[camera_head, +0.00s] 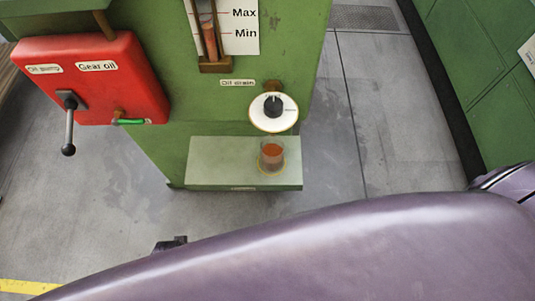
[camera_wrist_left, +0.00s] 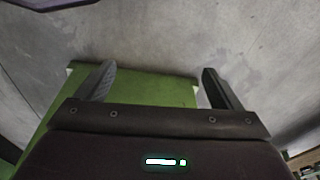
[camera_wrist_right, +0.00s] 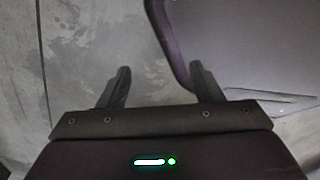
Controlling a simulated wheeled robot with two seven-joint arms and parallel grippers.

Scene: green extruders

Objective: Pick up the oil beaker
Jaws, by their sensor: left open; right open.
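The oil beaker (camera_head: 271,155) is a small clear beaker with reddish-brown oil in it. It stands upright on the pale green ledge (camera_head: 215,165) at the machine's foot, below the round white oil drain dial (camera_head: 273,111). My left gripper (camera_wrist_left: 160,84) is open and empty in its wrist view, with a green machine surface beyond the fingers. My right gripper (camera_wrist_right: 160,75) is open and empty over grey floor. The beaker shows in neither wrist view. I cannot make out either gripper's fingers clearly in the head view.
A red gear oil box (camera_head: 90,85) with a black lever sticks out at the left of the green machine (camera_head: 285,40). My purple arm crosses the lower head view, in front of the ledge. Grey floor (camera_head: 355,140) is clear to the right, up to green cabinets (camera_head: 480,60).

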